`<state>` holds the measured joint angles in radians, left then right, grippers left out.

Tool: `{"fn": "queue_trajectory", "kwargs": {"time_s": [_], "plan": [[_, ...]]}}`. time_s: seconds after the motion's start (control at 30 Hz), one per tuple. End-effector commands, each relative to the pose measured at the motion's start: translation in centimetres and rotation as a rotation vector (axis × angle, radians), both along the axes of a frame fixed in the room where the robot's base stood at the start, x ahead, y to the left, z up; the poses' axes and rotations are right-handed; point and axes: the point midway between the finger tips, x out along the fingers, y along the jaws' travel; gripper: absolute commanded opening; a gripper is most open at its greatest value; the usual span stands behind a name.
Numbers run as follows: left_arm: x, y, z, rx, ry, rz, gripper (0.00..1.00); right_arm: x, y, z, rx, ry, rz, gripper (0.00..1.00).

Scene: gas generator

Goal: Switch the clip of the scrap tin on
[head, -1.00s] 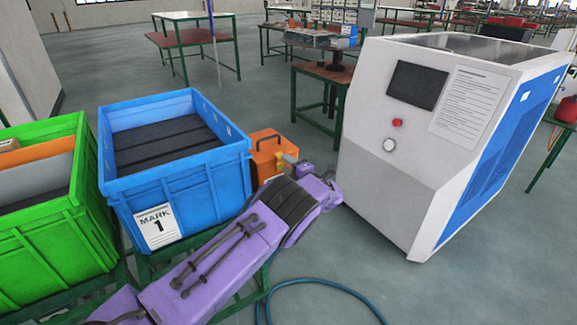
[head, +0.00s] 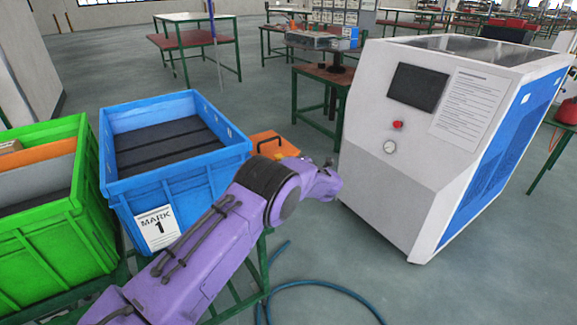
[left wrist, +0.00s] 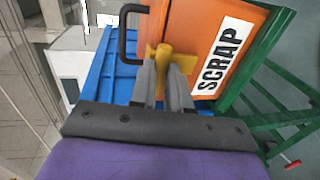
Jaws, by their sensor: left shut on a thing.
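The scrap tin (head: 277,145) is an orange box with a black top handle, beside the blue crate in the head view. My left arm covers its lower front there. In the left wrist view the tin (left wrist: 200,25) shows its white SCRAP label. Its yellow clip (left wrist: 181,60) stands out on the front near the black handle (left wrist: 126,35). My left gripper (left wrist: 163,72) is shut on the yellow clip, a finger on each side. In the head view the clip and fingertips are hidden behind my purple arm. My right gripper is not in view.
A blue crate (head: 200,180) marked MARK 1 stands left of the tin, a green crate (head: 50,255) farther left. A white and blue machine (head: 390,190) stands to the right. A blue hose (head: 330,284) lies on the floor between.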

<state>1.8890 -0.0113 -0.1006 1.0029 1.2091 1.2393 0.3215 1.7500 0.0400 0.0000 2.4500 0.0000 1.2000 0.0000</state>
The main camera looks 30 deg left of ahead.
Motion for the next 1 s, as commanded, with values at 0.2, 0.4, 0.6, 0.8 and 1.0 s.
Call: {"fn": "queue_trajectory", "kwargs": {"time_s": [0.2,0.4,0.6,0.8,1.0], "plan": [[0.0,0.0,0.1,0.002,-0.001,0.000,0.42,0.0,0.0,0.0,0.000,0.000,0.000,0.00],[0.0,-0.3,0.1,0.002,-0.001,-0.001,0.42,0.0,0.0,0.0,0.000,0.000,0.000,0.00],[-1.4,-3.7,0.8,0.001,0.000,-0.003,0.42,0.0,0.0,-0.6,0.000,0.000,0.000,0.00],[-3.1,-7.7,1.7,0.003,-0.001,-0.003,0.42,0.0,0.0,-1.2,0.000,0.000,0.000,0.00],[-3.9,-9.4,2.2,0.002,-0.001,0.000,0.42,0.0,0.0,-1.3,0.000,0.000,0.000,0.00]]}}
